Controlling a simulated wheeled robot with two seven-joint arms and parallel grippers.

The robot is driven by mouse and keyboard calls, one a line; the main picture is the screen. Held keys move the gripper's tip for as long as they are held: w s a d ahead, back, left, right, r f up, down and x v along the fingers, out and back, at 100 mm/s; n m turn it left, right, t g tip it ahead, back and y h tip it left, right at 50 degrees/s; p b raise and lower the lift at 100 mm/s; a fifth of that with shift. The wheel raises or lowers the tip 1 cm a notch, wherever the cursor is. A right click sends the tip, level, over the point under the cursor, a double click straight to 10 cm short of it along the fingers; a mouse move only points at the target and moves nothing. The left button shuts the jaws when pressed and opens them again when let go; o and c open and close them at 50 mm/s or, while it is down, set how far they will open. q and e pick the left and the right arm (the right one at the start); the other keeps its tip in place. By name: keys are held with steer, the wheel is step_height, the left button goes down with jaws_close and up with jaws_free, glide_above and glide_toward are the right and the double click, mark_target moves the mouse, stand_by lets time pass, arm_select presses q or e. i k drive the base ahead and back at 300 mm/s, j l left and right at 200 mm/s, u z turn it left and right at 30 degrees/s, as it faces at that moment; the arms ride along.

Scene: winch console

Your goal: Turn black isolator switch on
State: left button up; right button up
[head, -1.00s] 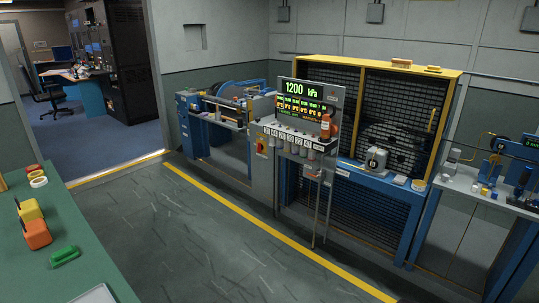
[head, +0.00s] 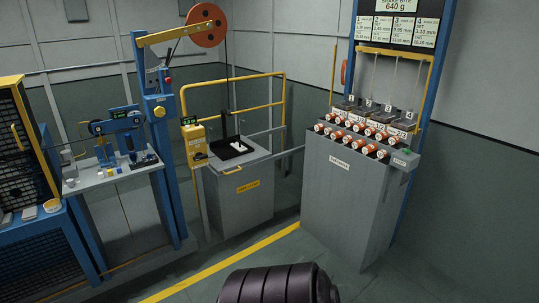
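I cannot make out a black isolator switch in the head view. A yellow box with a small green display (head: 194,143) stands on a post beside a grey cabinet, and its small controls are too small to tell apart. A grey box with a green button (head: 405,157) sits at the right edge of another grey cabinet. Neither of my grippers is in view.
A grey cabinet (head: 245,196) with a yellow handle stands behind the yellow floor line (head: 222,262). A larger grey cabinet (head: 345,195) holds rows of orange-and-white cylinders (head: 357,127). A blue-framed bench (head: 110,176) is at left. Grey floor is clear at lower right.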

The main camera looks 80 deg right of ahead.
mark_target(199, 156)
steer(key=z, duration=2.15)
steer(key=i, duration=0.2)
